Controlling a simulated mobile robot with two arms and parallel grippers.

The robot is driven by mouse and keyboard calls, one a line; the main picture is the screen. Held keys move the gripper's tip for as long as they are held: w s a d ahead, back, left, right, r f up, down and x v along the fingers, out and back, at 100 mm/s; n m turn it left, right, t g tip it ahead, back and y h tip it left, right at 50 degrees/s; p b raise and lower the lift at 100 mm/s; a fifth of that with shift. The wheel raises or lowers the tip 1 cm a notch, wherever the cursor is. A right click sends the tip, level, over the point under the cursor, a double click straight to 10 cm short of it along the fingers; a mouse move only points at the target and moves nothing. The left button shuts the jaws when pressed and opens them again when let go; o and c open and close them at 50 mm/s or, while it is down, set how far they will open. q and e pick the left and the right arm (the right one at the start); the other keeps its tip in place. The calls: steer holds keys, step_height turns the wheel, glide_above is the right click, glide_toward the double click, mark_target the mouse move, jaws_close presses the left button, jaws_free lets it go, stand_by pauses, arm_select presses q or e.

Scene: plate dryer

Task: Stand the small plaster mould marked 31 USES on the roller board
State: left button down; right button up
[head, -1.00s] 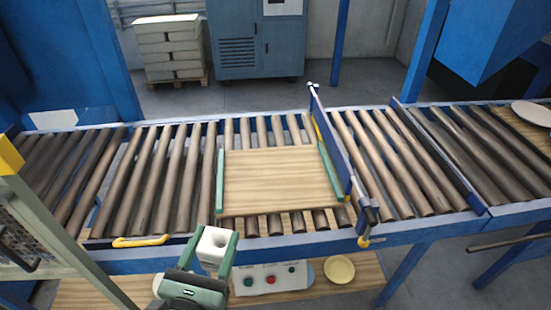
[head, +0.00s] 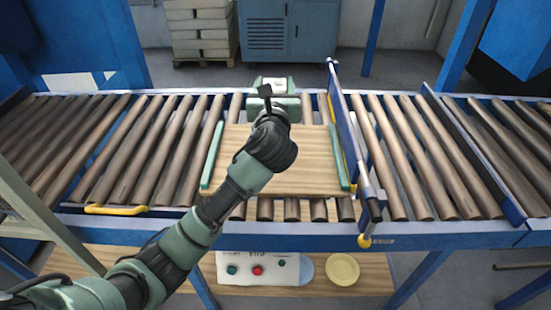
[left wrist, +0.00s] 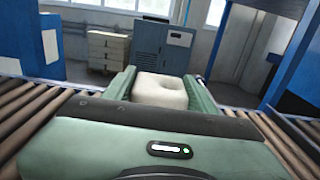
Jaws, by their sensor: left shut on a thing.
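The small plaster mould (left wrist: 160,92) is a white block with rounded edges and a hollow in its top. In the left wrist view it sits between the fingers of my left gripper (left wrist: 160,82), which is shut on it. In the head view my left gripper (head: 272,85) is over the far edge of the roller board (head: 310,172), and my arm crosses above the board. The board is pale wood with green side strips and lies bare on the rollers. No 31 USES marking is readable. Whether the mould touches anything below is hidden. My right gripper is not in view.
Rollers (head: 125,150) run left and right of the board. A blue upright gate (head: 347,135) stands close along the board's right side. A yellow handle (head: 117,210) is on the front rail. A button box (head: 262,268) and a yellow dish (head: 342,269) are on the lower shelf.

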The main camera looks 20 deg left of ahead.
arm_select(q)
step_height(320, 180, down, 20)
steer(key=b, duration=0.3)
steer(key=shift+r+b, duration=0.2)
steer(key=shift+b, duration=0.15)
steer(key=shift+c, duration=2.4)
jaws_free()
steer(key=v, duration=1.2)
